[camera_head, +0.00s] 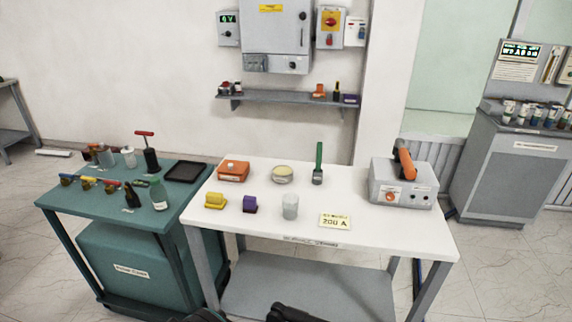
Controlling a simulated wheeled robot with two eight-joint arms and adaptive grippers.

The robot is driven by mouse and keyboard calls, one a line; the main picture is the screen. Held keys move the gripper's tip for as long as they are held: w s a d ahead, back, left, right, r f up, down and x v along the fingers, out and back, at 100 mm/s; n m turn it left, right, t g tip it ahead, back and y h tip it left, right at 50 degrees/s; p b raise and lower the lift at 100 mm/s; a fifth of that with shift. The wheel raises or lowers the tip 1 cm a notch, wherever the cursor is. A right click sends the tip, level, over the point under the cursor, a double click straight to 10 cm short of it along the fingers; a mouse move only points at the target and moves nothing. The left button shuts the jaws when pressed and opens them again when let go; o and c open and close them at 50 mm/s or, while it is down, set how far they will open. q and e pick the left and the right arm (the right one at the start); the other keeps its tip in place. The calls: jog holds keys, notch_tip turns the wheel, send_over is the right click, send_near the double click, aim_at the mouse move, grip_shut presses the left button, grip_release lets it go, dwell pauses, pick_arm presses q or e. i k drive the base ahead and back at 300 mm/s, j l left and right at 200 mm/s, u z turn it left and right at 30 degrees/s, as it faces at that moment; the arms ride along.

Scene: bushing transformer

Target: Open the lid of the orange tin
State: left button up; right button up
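The orange tin (233,171) stands at the back left of the white table (372,230). It is a small box with a pale label on its front, and its lid looks closed. No fingertips of my grippers show. Only dark parts of my own body reach in at the bottom edge, well below and apart from the tin.
A round cream-topped container (282,174), a green-handled brush (318,165), a yellow block (215,200), a purple block (249,204) and a clear beaker (290,206) stand near the tin. A grey box with an orange handle (400,187) stands at the right.

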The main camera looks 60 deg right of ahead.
aim_at(230, 166)
jog(key=z, duration=1.65)
jog(key=i+j+z, duration=0.15)
jog(key=j, duration=0.25)
jog(key=i, duration=0.1)
